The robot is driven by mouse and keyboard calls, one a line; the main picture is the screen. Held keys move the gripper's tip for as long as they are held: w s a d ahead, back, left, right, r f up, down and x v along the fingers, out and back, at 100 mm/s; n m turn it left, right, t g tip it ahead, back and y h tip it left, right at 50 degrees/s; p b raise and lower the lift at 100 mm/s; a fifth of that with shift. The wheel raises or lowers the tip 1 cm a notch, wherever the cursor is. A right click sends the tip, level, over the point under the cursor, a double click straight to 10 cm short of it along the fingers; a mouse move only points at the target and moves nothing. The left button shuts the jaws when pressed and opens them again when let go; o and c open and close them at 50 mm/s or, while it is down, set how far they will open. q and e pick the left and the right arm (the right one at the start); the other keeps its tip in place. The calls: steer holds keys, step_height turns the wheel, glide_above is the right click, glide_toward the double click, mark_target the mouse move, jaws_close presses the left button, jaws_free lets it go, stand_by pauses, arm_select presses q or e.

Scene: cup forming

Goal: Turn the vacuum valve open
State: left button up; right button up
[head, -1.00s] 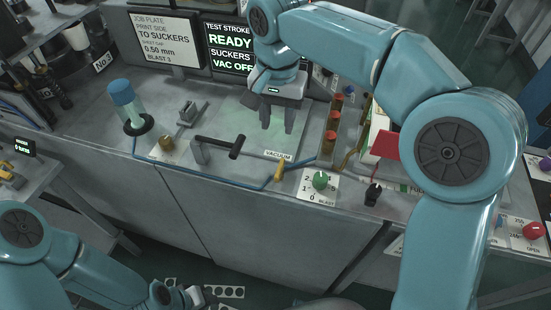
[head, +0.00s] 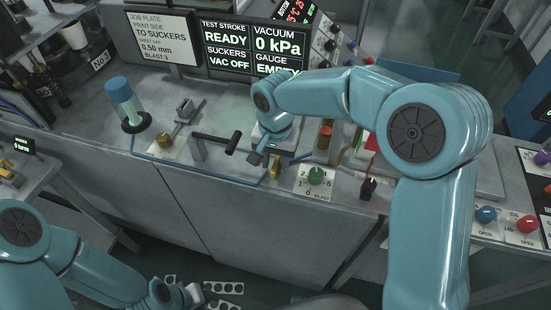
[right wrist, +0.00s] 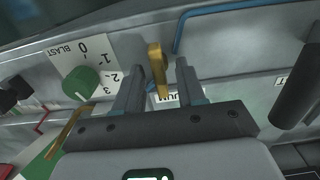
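The vacuum valve's yellow lever (head: 275,171) stands at the bench's front edge. In the right wrist view the lever (right wrist: 156,68) stands upright between the fingers of my right gripper (right wrist: 160,70), with a gap on each side. The fingers are open, and the VACUUM label is partly hidden behind them. In the head view my right gripper (head: 268,156) is low over the lever, mostly hidden by its own wrist. My left gripper (head: 192,296) hangs low at the bottom, its fingers unclear. The screen (head: 253,45) reads VAC OFF and vacuum 0 kPa.
The green blast knob (head: 316,176) is right of the lever, and a black knob (head: 368,188) is farther right. A black-handled lever (head: 231,145) stands close on the left. A blue hose (head: 215,176) runs along the bench front. A blue-capped cylinder (head: 120,95) is farther left.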

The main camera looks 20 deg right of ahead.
steer(key=shift+s+d, duration=0.1)
steer(key=shift+s, duration=0.05)
steer(key=shift+c, duration=0.6)
steer(key=shift+r, duration=0.1)
steer(key=c, duration=0.5)
jaws_close()
